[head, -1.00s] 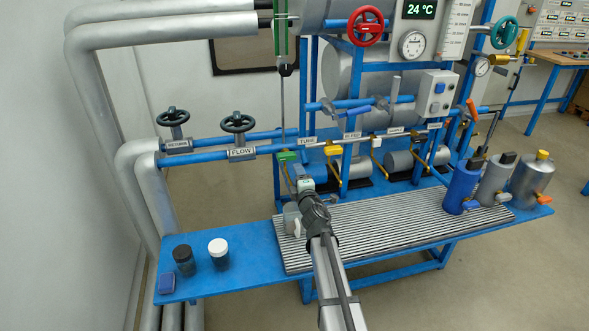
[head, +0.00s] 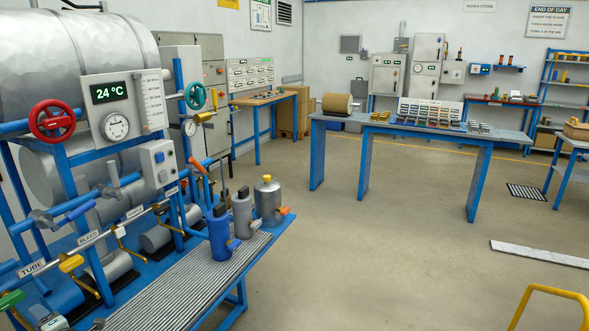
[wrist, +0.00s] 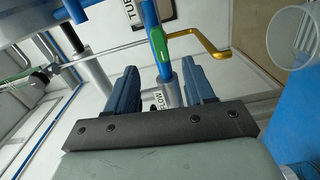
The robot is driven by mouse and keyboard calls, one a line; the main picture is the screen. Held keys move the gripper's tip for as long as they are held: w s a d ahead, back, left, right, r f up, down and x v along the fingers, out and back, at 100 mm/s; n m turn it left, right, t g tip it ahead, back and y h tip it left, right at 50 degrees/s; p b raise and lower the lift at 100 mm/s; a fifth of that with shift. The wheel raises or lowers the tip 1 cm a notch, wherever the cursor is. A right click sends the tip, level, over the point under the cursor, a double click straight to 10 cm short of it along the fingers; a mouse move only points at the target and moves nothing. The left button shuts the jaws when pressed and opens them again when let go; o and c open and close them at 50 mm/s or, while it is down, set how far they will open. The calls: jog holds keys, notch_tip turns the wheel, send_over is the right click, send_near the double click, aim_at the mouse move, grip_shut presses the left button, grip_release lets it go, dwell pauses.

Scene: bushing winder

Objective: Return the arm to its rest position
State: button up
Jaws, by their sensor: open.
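My gripper (wrist: 162,78) shows in the wrist view with its two blue fingers apart and nothing held between them. A green handle (wrist: 160,52) on a blue bar lies beyond the gap between the fingertips; I cannot tell how far off it is. In the head view, a green handle (head: 11,300) is at the lower left edge. A small part of my arm seems to show at the bottom left of that view; the fingers are not visible there.
The wrist view also shows a yellow bent rod (wrist: 215,47) and a pale cup-like vessel (wrist: 292,38) at the right. Open floor (head: 370,260) lies right of the bench.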

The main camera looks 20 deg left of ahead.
jog(key=w+d+f+m+t+h, duration=0.5)
jog(key=w+f+m, duration=0.2)
jog(key=m, duration=0.2)
jog(key=w+d+f+m+g+h, duration=0.15)
jog(key=d+f+m+h, duration=0.25)
jog(key=d+f, duration=0.75)
jog(key=w+d+f+m+g+h, duration=0.1)
jog(key=w+d+f+m+h, duration=0.45)
jog(key=d, duration=1.05)
jog(key=d+f+m+g+h, duration=0.1)
jog(key=d+f+m+h, duration=0.25)
jog(key=d+f, duration=0.85)
jog(key=w+d+f+m+g+h, duration=0.1)
jog(key=d+f+m+g, duration=0.2)
jog(key=d, duration=1.2)
jog(key=d+f+m+g+h, duration=0.15)
jog(key=d+f, duration=0.25)
jog(key=d, duration=1.1)
jog(key=s+d+f+m+g+y, duration=0.1)
jog(key=s+d+f+m+g, duration=0.1)
jog(key=d, duration=0.9)
jog(key=s+d+f+m+g+y, duration=0.1)
jog(key=s+d+m, duration=0.4)
jog(key=d, duration=0.7)
jog(key=shift+s+f+m+g+y, duration=0.3)
jog(key=shift+f+m+g, duration=0.35)
jog(key=shift+f, duration=0.55)
jog(key=shift+d, duration=0.1)
